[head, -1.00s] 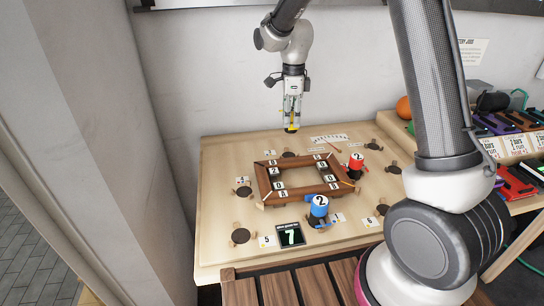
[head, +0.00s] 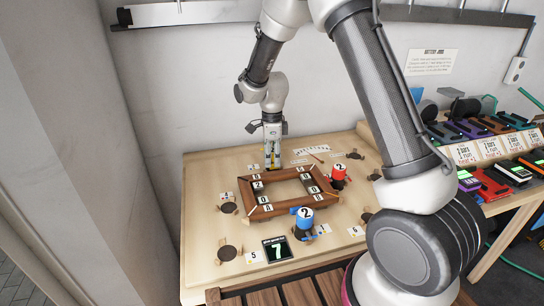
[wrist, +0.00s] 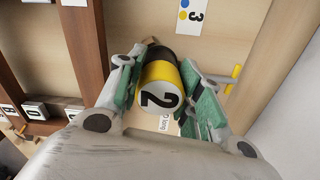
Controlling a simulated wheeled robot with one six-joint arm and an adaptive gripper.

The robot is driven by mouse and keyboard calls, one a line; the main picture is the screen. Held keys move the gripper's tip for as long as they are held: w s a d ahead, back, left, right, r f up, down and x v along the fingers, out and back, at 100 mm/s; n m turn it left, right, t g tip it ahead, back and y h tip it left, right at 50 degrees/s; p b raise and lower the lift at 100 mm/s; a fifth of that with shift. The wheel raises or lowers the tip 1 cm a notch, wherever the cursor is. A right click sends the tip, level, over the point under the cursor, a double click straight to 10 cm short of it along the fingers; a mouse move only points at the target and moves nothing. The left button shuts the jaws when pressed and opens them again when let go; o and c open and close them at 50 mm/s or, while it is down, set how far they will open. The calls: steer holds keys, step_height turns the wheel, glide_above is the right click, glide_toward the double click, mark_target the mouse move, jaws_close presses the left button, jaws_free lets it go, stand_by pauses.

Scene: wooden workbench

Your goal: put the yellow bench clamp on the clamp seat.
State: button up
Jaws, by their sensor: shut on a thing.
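The yellow bench clamp (wrist: 166,82) is a yellow and black cylinder with a 2 on its end. It sits between the green-padded fingers of my gripper (wrist: 160,88) in the wrist view. In the head view my gripper (head: 272,162) is shut on it, low behind the wooden frame. Whether the clamp touches the bench cannot be told. Round dark seats (head: 228,208) stand around the frame. A card with a 3 (wrist: 194,14) lies near the clamp; any seat beneath the clamp is hidden.
A brown wooden frame (head: 262,211) with number tiles fills the bench middle. A blue clamp (head: 305,218) stands at its front and a red clamp (head: 339,173) at its right. A display (head: 277,249) reads 7. A rack of coloured items (head: 480,128) stands at right.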

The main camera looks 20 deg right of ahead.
mark_target(273, 150)
steer(key=o, duration=1.2)
steer(key=shift+f, duration=0.1)
steer(key=shift+o, duration=0.2)
step_height(273, 150, up, 12)
steer(key=shift+r, duration=0.1)
steer(key=s+d+r+n+t, duration=0.2)
steer(key=s+d+r+n, duration=0.75)
steer(key=s+r, duration=0.45)
steer(key=s+d+n+t, duration=0.1)
steer(key=s+d+n, duration=0.1)
steer(key=s+n, duration=0.3)
steer(key=s+d+f+n+t, duration=0.1)
steer(key=s+d+n, duration=0.2)
steer(key=s, duration=1)
steer(key=n, duration=0.2)
steer(key=shift+d+n, duration=0.25)
steer(key=shift+n, duration=0.1)
